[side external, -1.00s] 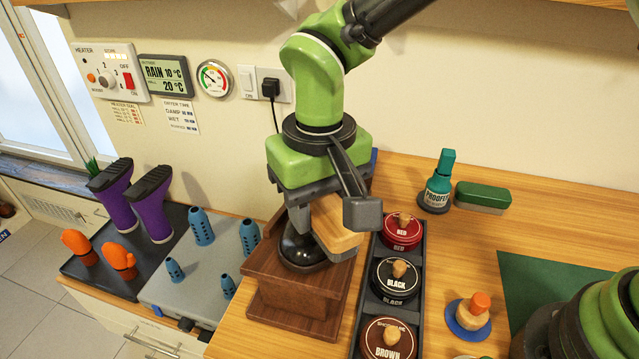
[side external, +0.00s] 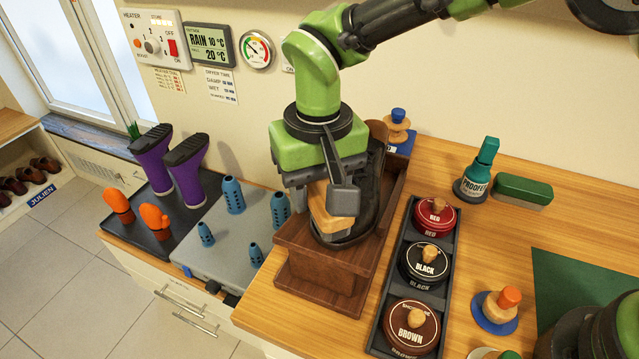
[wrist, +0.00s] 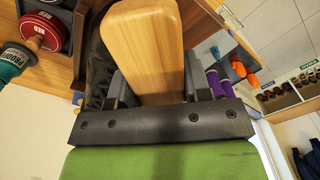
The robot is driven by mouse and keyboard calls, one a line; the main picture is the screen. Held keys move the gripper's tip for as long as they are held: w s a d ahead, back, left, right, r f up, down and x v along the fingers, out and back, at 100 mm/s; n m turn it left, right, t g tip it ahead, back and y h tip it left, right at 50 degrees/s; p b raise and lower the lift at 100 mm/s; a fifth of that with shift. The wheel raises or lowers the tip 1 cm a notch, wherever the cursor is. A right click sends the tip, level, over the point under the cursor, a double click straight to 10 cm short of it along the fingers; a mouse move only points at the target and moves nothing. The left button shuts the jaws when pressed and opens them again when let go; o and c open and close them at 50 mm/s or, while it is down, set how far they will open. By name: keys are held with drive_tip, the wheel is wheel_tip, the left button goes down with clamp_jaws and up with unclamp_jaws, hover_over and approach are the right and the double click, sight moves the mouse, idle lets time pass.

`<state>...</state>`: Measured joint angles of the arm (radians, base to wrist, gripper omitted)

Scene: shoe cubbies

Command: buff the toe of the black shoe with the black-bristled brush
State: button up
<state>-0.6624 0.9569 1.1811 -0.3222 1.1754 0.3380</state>
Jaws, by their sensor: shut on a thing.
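The black shoe (side external: 368,207) rests on a brown wooden stand (side external: 325,272), its toe facing the front of the stand. My gripper (side external: 325,188) is shut on the wooden block of the brush (side external: 328,222), directly over the toe. The brush hides most of the toe. The bristles do not show clearly, so I cannot tell their colour or whether they touch the leather. In the wrist view the pale wood block (wrist: 147,50) sits between my fingers, with the dark shoe (wrist: 98,65) beside it.
A black tray (side external: 372,345) of red, black and brown polish tins stands right of the stand. A proofer bottle (side external: 476,178) and green block (side external: 523,190) are behind it. Left is a grey dryer (side external: 215,250) with blue posts and purple boots (side external: 190,160).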

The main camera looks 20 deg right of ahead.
drive_tip(key=shift+s+d, duration=1.4)
drive_tip(key=shift+d, duration=0.3)
drive_tip(key=shift+w+a, duration=0.9)
drive_tip(key=shift+a, duration=0.2)
drive_tip(key=shift+w+a, duration=0.85)
drive_tip(key=shift+a, duration=0.2)
drive_tip(key=shift+s+d, duration=0.9)
drive_tip(key=shift+d, duration=0.2)
drive_tip(key=shift+s+d, duration=0.9)
drive_tip(key=shift+d, duration=0.2)
drive_tip(key=shift+w+a, duration=0.9)
drive_tip(key=shift+a, duration=0.2)
drive_tip(key=shift+w+a, duration=0.85)
drive_tip(key=shift+a, duration=0.2)
drive_tip(key=shift+s+d, duration=0.8)
drive_tip(key=shift+d, duration=0.2)
drive_tip(key=shift+s+d, duration=0.8)
drive_tip(key=shift+d, duration=0.15)
drive_tip(key=r, duration=0.3)
drive_tip(key=shift+s+d+r, duration=0.15)
drive_tip(key=shift+d+r, duration=0.05)
drive_tip(key=shift+r, duration=2.55)
